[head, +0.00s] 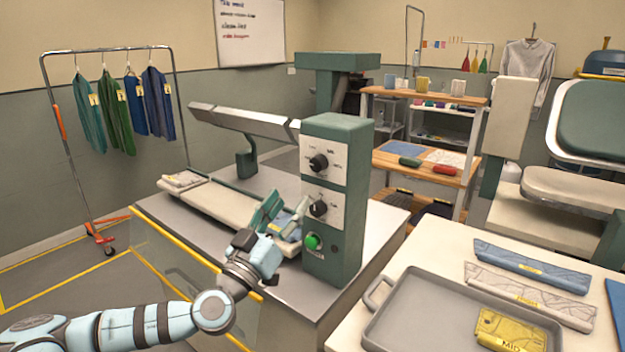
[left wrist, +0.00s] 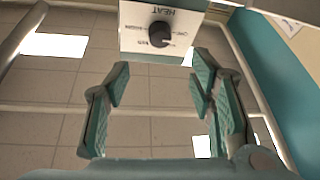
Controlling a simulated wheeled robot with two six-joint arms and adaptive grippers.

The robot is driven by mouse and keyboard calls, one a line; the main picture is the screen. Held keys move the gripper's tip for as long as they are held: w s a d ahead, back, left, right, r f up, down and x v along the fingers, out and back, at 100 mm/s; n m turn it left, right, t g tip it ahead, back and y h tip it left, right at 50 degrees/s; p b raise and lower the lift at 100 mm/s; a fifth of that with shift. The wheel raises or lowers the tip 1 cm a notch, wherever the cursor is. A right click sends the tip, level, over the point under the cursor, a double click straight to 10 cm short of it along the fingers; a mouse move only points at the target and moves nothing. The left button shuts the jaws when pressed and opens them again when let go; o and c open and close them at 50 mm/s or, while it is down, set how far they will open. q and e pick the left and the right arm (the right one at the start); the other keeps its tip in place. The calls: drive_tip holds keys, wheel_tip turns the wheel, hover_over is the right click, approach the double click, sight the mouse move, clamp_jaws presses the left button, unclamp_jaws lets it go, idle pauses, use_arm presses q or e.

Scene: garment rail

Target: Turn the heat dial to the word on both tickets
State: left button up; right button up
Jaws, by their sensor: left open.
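The green control box (head: 337,210) carries an upper dial (head: 318,162) and a lower dial (head: 319,208), both black on white plates. My left gripper (head: 285,213) is open and empty, just left of the lower dial. In the left wrist view a black dial (left wrist: 159,35) sits on a plate marked HEAT, upside down, beyond and between the open fingertips (left wrist: 158,85), apart from them. A yellow folded piece (head: 508,328) in the grey tray bears a ticket reading MID. My right gripper is out of view.
A green button (head: 312,241) is below the lower dial. The grey tray (head: 415,310) and ticketed folded pieces (head: 530,265) lie on the right table. A garment rail (head: 110,52) stands left.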

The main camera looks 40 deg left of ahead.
sight(315, 166)
use_arm(q)
drive_tip(key=p+x, duration=0.5)
drive_tip(key=x, duration=0.5)
drive_tip(key=shift+w+r, duration=0.2)
drive_tip(key=shift+w, duration=0.45)
drive_tip(key=shift+f, duration=0.1)
drive_tip(key=shift+a, duration=0.1)
